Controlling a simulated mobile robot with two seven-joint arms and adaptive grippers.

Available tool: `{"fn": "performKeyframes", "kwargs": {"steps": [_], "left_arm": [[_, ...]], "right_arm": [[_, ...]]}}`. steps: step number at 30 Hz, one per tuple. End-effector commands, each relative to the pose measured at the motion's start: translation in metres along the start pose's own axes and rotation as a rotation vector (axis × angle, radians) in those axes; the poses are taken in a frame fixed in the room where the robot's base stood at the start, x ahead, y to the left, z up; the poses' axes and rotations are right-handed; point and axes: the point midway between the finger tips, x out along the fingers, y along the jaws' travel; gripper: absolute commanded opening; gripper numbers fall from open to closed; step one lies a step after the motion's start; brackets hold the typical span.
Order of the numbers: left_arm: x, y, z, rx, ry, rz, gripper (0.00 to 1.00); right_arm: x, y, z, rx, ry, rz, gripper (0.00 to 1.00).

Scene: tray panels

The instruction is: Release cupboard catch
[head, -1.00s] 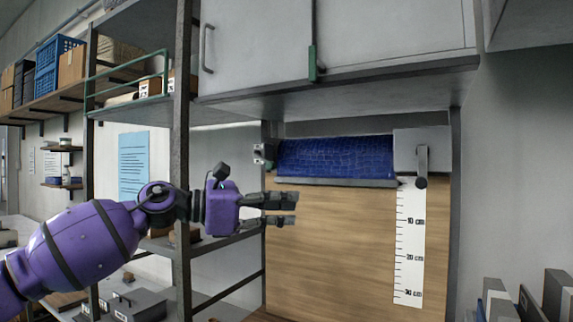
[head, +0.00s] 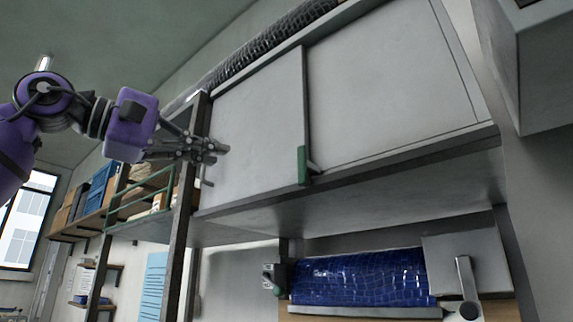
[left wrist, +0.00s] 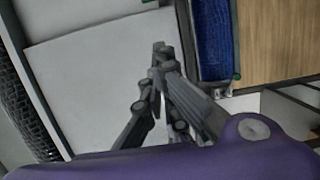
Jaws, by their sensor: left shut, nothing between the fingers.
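The grey cupboard has a left door (head: 255,115) and a right door (head: 390,85) in the head view. The green catch (head: 303,165) sits at the lower edge where the two doors meet. My left gripper (head: 222,150) is shut and empty, in front of the left door and to the left of the catch. In the left wrist view my closed fingers (left wrist: 160,52) point over the pale door (left wrist: 95,80). I cannot tell whether they touch it. My right gripper is out of view.
A dark shelf post (head: 185,185) stands close to my left gripper. Below the cupboard hang a blue roll (head: 360,278) and a grey lever (head: 464,280). A grey box (head: 535,70) juts out at the upper right. The space before the right door is clear.

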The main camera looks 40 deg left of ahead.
Motion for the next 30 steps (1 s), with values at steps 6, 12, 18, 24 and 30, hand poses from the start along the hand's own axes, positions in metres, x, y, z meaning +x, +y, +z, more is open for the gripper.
{"fn": "performKeyframes", "kwargs": {"steps": [6,12,18,24,30], "left_arm": [[0.000,0.000,0.000,0.000,0.000,0.000,0.00],[0.006,0.000,0.000,-0.001,-0.002,-0.001,0.00],[0.035,0.003,0.001,0.001,-0.002,-0.002,0.00],[0.077,0.007,0.002,0.001,-0.003,0.002,0.00],[0.101,0.007,0.017,0.007,-0.002,0.005,0.00]], "right_arm": [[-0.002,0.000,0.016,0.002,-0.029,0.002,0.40],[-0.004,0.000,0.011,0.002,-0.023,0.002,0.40],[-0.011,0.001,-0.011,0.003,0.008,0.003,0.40],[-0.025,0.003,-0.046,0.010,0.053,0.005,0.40],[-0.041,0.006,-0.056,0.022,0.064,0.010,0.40]]}}
